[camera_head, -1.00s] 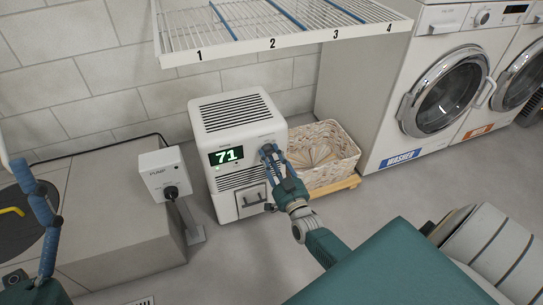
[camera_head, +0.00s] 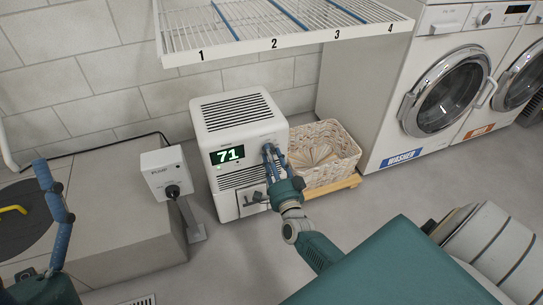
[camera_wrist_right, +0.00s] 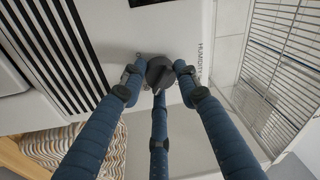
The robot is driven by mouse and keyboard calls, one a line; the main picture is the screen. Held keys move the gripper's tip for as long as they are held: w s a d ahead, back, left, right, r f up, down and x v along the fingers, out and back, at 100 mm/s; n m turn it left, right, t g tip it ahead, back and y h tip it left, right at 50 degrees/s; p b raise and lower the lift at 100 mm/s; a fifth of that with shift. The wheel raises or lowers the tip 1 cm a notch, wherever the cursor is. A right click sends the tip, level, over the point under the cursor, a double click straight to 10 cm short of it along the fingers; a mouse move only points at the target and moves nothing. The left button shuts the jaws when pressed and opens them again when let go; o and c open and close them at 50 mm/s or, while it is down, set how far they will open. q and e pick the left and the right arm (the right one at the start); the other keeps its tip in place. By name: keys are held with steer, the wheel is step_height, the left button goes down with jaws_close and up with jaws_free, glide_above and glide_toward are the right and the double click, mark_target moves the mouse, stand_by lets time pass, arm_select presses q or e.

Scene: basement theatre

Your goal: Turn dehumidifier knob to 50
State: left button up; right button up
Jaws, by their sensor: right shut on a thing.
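The knob is hidden behind the fingers in the head view. My left arm shows at the left edge with blue finger parts (camera_head: 52,205); its fingertips are unclear.
A wicker basket (camera_head: 335,140) stands right of the dehumidifier on a wooden base. A pump box (camera_head: 165,170) on a post stands to its left. A white wire rack (camera_head: 285,45) overhangs above. Washers (camera_head: 440,100) are at the right. The floor in front is clear.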

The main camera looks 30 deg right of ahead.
steer(key=shift+m, duration=1)
steer(key=o, duration=1.2)
steer(key=shift+c, duration=0.2)
steer(key=v, duration=1.2)
steer(key=shift+r, duration=0.15)
